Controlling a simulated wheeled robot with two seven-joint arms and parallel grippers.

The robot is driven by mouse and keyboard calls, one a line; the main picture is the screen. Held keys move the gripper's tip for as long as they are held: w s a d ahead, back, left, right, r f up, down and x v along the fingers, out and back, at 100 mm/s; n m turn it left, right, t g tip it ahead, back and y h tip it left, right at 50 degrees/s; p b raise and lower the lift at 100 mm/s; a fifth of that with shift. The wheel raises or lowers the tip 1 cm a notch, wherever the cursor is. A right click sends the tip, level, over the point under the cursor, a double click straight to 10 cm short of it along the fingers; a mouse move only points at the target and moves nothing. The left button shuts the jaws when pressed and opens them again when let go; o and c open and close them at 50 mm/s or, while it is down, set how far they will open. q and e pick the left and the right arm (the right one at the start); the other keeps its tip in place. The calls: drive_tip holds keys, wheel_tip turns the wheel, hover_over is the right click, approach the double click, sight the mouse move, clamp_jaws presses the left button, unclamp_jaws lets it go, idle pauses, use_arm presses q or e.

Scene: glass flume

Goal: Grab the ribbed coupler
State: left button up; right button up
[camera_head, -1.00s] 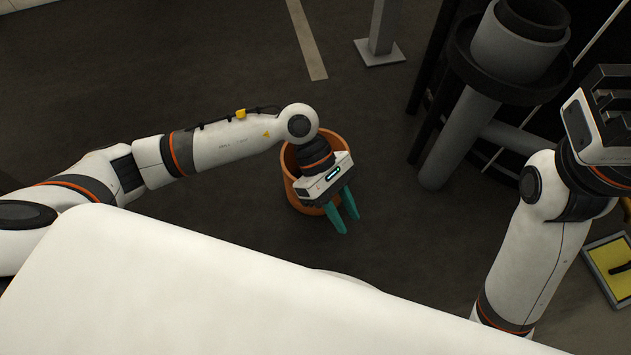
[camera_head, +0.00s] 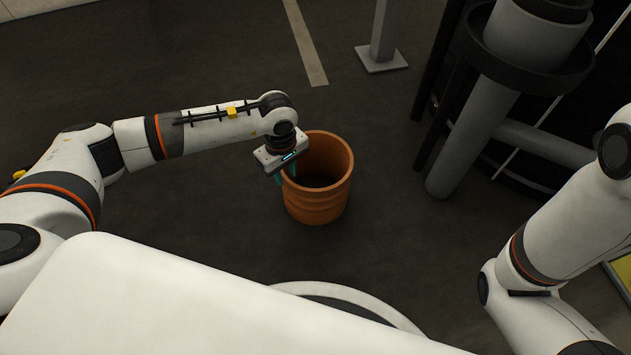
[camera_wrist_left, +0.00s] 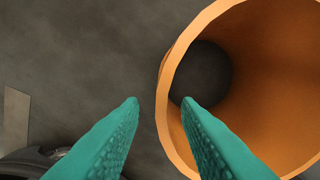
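The ribbed coupler (camera_head: 318,206) is an orange, hollow, open-topped cylinder standing upright on the dark floor. My left gripper (camera_head: 285,176) is at its left rim in the head view, with teal fingers pointing down. In the left wrist view, the coupler (camera_wrist_left: 265,60) fills the right side and its rim passes between the two spread fingertips of the left gripper (camera_wrist_left: 160,102). One finger is over the opening, the other outside the wall. The fingers are open; contact with the wall cannot be told. My right gripper is out of view.
A grey pipe (camera_head: 470,140) with a dark flange stands to the right of the coupler. A grey post on a square base plate (camera_head: 381,58) stands behind it. The floor around the coupler is clear. A yellow-topped item (camera_head: 622,268) shows at the right edge.

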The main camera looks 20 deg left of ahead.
sight(288, 178)
use_arm(q)
drive_tip(key=f+b, duration=0.2)
drive_tip(key=f, duration=0.1)
drive_tip(key=f+b, duration=0.1)
drive_tip(key=b, duration=0.1)
drive_tip(key=shift+w+d+f, duration=0.15)
drive_tip(key=shift+w+d, duration=0.05)
drive_tip(key=shift+d, duration=0.05)
drive_tip(key=shift+f+b, duration=0.3)
drive_tip(key=shift+f, duration=0.15)
drive_tip(key=shift+r, duration=0.1)
clamp_jaws()
idle(0.6)
